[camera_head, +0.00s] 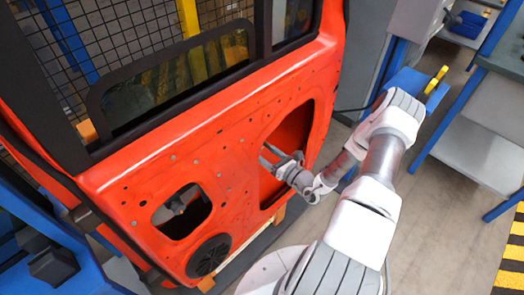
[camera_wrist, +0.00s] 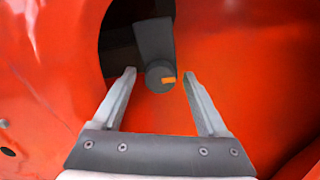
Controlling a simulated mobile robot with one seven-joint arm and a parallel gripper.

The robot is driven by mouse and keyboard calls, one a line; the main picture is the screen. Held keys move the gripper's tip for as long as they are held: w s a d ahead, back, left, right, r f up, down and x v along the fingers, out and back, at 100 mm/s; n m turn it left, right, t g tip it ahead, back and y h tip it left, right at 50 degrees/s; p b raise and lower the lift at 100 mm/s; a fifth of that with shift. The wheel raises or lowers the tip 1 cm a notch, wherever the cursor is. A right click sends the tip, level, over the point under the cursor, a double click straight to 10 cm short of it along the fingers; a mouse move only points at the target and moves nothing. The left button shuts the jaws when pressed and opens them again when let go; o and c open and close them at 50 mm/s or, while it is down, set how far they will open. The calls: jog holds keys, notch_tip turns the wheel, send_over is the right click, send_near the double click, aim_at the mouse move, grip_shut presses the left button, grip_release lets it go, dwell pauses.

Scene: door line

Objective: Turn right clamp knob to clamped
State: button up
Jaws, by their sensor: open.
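A dark grey round knob (camera_wrist: 157,78) with a small orange mark on its face shows in the wrist view. A dark bar (camera_wrist: 153,38) runs up from it beside the edge of a dark opening. My gripper (camera_wrist: 158,72) is open, with one finger on each side of the knob in the picture. I cannot tell how far the knob lies beyond the fingertips; no contact shows. In the head view my gripper (camera_head: 266,153) reaches into the large opening of the red door (camera_head: 130,180). The knob is not clearly visible there.
The red door has a window, a smaller opening and a round black speaker (camera_head: 208,256) at its lower part. A yellow handle (camera_head: 436,79) stands on a blue part at the right. Blue-framed shelving (camera_head: 480,150) stands farther right. Grey floor (camera_head: 440,230) is clear between.

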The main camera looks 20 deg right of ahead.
grip_shut()
dwell(0.4)
jog(key=shift+m, duration=0.3)
jog(key=m+p, duration=0.1)
jog(key=m, duration=0.2)
jog(key=shift+m, duration=0.4)
jog(key=m, duration=0.4)
jog(key=m+p, duration=0.1)
jog(key=m, duration=0.4)
jog(key=shift+f+m, duration=0.1)
jog(key=shift+m, duration=2.1)
jog(key=shift+a, duration=0.1)
